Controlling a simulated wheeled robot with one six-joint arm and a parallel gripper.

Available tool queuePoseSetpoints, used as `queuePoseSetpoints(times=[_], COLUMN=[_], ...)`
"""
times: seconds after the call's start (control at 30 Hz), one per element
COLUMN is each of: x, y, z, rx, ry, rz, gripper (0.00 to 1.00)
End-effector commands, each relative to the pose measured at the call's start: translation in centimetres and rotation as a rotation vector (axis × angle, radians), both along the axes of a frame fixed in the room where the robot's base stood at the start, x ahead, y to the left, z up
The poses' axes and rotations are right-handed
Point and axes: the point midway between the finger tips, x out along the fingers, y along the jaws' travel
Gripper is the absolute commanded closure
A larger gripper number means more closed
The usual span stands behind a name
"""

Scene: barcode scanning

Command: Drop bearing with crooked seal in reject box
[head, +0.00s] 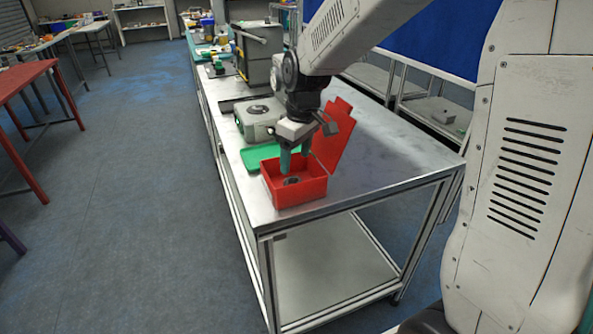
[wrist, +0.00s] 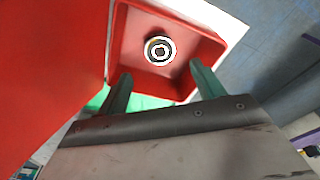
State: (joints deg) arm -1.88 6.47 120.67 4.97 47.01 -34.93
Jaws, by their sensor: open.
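The red reject box (head: 303,190) stands with its lid raised at the near end of the metal table. It also shows in the wrist view (wrist: 124,45). A round bearing (wrist: 160,51) lies inside on the box floor, and it shows as a small dark ring in the head view (head: 291,181). I cannot make out the seal's state. My gripper (head: 294,163) is over the box with its green fingers pointing down. In the wrist view the fingers (wrist: 160,82) are spread apart, with nothing between them, and the bearing lies beyond their tips.
A green tray (head: 258,154) lies behind the box on the metal table (head: 384,150). A grey-green device (head: 257,121) with a dark round top stands behind that. The raised red lid (head: 335,135) is close to the right of my gripper. The table is clear at right.

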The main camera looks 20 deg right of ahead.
Motion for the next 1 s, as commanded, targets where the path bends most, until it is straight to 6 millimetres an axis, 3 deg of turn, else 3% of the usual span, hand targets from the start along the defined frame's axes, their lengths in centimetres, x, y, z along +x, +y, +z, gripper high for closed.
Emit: queuePoseSetpoints(times=[0.1, 0.23, 0.53, 0.63, 0.77, 1.0], x=[-0.2, -0.5, -0.8, -2.2, -6.7, -18.5], y=[-0.2, -0.3, -0.4, -0.5, -0.8, -1.6], z=[2.7, 4.6, 6.2, 6.9, 8.9, 10.7], rx=[0.001, 0.0, 0.0, 0.0, 0.0, -0.001], ry=[-0.004, -0.001, 0.0, -0.001, -0.003, 0.001], rz=[-0.001, -0.001, -0.004, -0.027, -0.11, -0.343], gripper=[0.32, 0.32, 0.32, 0.32, 0.32, 0.32])
